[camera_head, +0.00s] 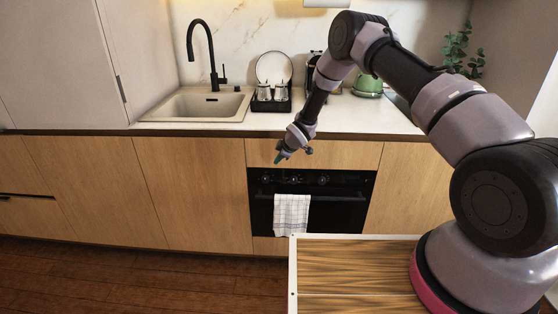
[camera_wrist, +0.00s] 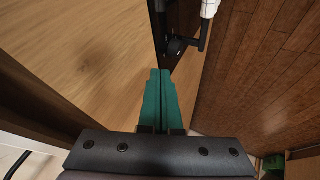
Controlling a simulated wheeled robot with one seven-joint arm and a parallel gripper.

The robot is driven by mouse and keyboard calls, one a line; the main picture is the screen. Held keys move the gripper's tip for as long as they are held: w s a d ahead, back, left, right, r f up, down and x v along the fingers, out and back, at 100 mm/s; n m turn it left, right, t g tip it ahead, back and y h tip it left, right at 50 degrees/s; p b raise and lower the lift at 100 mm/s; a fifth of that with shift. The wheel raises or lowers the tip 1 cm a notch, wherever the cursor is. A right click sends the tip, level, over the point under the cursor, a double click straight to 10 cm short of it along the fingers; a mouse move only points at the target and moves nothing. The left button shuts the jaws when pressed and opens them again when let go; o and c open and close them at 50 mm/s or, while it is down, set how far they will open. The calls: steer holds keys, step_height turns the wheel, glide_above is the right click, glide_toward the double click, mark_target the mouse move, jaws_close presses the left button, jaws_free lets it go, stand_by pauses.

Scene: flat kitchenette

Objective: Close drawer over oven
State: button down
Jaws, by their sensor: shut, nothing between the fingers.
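The drawer over the oven has a plain light-wood front (camera_head: 345,155), between the worktop edge and the black oven (camera_head: 335,215). In the head view its front looks about level with the neighbouring fronts; a small gap cannot be ruled out. My gripper (camera_head: 278,158) is at the drawer front's left part, its green fingers pressed together and empty. In the wrist view the shut fingers (camera_wrist: 160,78) point at the light-wood front (camera_wrist: 85,60), close to the oven's dark top edge (camera_wrist: 163,30). Whether the fingertips touch the wood cannot be told.
A checked towel (camera_head: 291,215) hangs on the oven handle (camera_head: 335,198), below my gripper. The worktop (camera_head: 360,118) juts above the drawer. A sink (camera_head: 198,104) and dish rack (camera_head: 270,104) are above left. Wooden floor (camera_head: 190,275) in front of the cabinets is clear.

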steer(key=s+d+r+m+h, duration=0.1)
steer(key=s+d+r+m, duration=0.15)
steer(key=d+r, duration=0.6)
steer(key=s+d+r+m+t+h, duration=0.1)
steer(key=s+d+r+m, duration=0.15)
steer(key=r, duration=1.15)
steer(key=s+d+r+m+h, duration=0.15)
steer(key=s+d+r, duration=0.25)
steer(key=d+r, duration=0.5)
steer(key=s+d+r+m, duration=0.3)
steer(key=s+r, duration=0.3)
steer(key=r, duration=0.1)
steer(key=s+d+r+m, duration=0.3)
steer(key=s+r+m, duration=0.15)
steer(key=r, duration=0.35)
steer(key=s+d+r+m, duration=0.2)
steer(key=s+m, duration=0.1)
steer(key=s, duration=0.9)
steer(key=s+d+r+m, duration=0.1)
steer(key=s+r+m, duration=0.2)
steer(key=s, duration=0.9)
steer(key=shift+d+r+m+y, duration=0.2)
steer(key=shift+d+m+y, duration=0.2)
steer(key=shift+m+y, duration=0.1)
steer(key=shift+s, duration=0.1)
